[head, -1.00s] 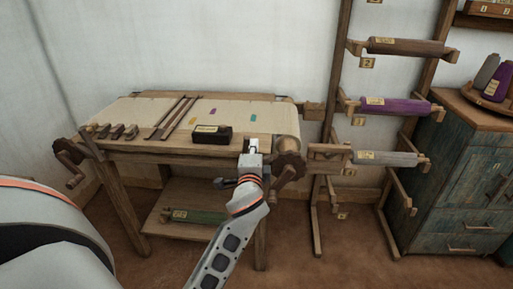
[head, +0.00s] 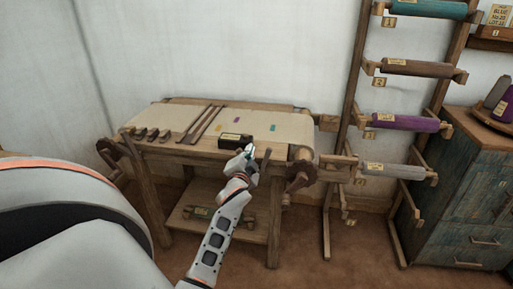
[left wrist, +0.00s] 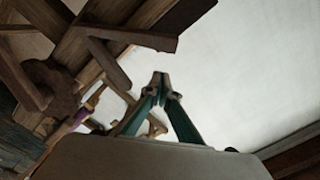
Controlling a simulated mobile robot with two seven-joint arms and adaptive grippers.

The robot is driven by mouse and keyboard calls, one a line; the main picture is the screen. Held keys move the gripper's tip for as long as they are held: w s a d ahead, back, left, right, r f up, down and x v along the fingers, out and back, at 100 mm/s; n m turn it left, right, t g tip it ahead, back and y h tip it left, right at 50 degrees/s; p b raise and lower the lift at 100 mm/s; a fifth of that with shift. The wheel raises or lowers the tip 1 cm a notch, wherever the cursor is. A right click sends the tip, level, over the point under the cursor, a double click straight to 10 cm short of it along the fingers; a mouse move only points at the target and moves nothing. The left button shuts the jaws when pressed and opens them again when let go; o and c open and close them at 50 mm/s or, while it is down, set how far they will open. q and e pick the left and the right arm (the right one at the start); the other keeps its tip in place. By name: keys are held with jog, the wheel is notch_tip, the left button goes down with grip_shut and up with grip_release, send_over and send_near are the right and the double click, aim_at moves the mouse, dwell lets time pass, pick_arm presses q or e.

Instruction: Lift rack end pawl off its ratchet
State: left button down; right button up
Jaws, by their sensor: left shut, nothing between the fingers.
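The toothed brown ratchet wheel (head: 300,176) is on the loom's right end, the end beside the roller rack. A short dark wooden bar (head: 265,161) slants between my gripper and the wheel; I cannot tell for sure whether it is the pawl. My left gripper (head: 249,151) is shut and empty, left of the bar by the loom's front edge. In the left wrist view its teal fingers (left wrist: 161,77) meet at the tips against the pale wall. The dark wheel (left wrist: 58,88) and wooden bars (left wrist: 132,38) show there, apart from the fingertips. Pawl contact with the teeth is not clear.
A black labelled box (head: 236,141) sits on the loom (head: 172,149) just behind my gripper. Several small wooden pieces lie at its left. The roller rack (head: 354,145) stands close at right, then a teal cabinet (head: 466,200). Floor (head: 340,262) shows in front.

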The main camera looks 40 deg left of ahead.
pick_arm(q)
jog(key=a, duration=0.1)
jog(key=s+a+f+n+p, duration=0.1)
jog(key=shift+s+a+f+n+p, duration=0.2)
jog(key=shift+s+a+n+p, duration=0.1)
jog(key=shift+a, duration=0.05)
jog(key=shift+f, duration=0.1)
dwell(0.4)
